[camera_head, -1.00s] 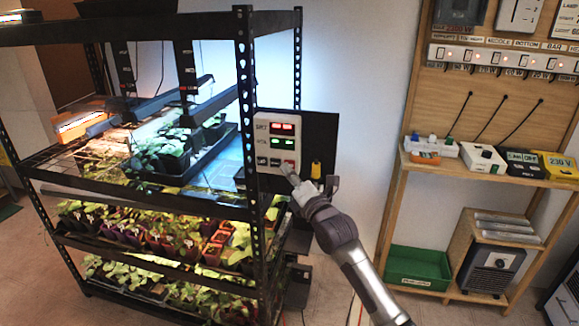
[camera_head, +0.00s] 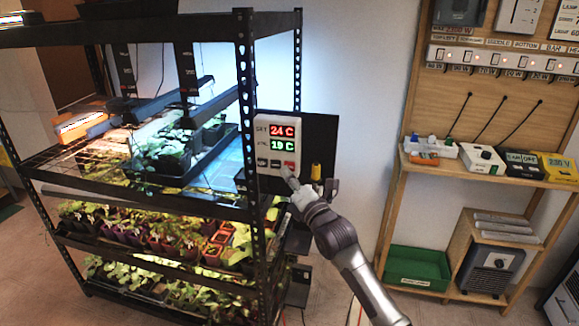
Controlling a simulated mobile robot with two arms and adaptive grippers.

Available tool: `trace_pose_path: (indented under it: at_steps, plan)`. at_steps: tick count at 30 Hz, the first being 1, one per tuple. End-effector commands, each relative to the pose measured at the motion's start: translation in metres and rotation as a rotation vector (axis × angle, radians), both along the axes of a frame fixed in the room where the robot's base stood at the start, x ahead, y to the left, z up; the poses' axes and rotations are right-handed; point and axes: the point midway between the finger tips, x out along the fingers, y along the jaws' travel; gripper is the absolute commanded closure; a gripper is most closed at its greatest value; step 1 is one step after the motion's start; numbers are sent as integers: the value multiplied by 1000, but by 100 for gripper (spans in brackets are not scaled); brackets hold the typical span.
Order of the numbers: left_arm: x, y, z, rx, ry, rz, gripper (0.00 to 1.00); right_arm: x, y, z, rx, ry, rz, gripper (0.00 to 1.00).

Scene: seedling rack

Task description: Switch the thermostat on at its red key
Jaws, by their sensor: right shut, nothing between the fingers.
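The thermostat (camera_head: 262,154) is a pale box on the right end post of the seedling rack. Its upper display (camera_head: 283,131) is lit red and reads 24 C; the lower display (camera_head: 283,146) is lit green and reads 19 C. The red key (camera_head: 290,164) is at its lower right, beside two dark keys (camera_head: 269,163). My right gripper (camera_head: 287,174) is shut and empty, its tip just below the red key; I cannot tell whether it touches. My left gripper is not in view.
The black rack (camera_head: 246,100) holds trays of seedlings under lamps. A yellow-topped item (camera_head: 316,171) is on the dark panel right of the thermostat. A wooden shelf unit (camera_head: 400,190) with switches and a green crate (camera_head: 418,289) stands at the right.

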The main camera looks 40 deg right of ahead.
Motion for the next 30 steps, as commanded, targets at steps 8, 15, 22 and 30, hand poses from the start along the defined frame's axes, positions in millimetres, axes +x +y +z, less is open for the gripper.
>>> trace_pose_path:
  at_steps: [8,15,22,30]
  plan:
    - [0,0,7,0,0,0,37,-7,9,1,1,2,1,100]
    - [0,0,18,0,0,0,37,-23,27,1,2,3,1,100]
    - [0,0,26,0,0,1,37,-36,42,1,0,1,1,100]
    - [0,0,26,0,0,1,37,-39,46,-1,-2,1,-1,100]
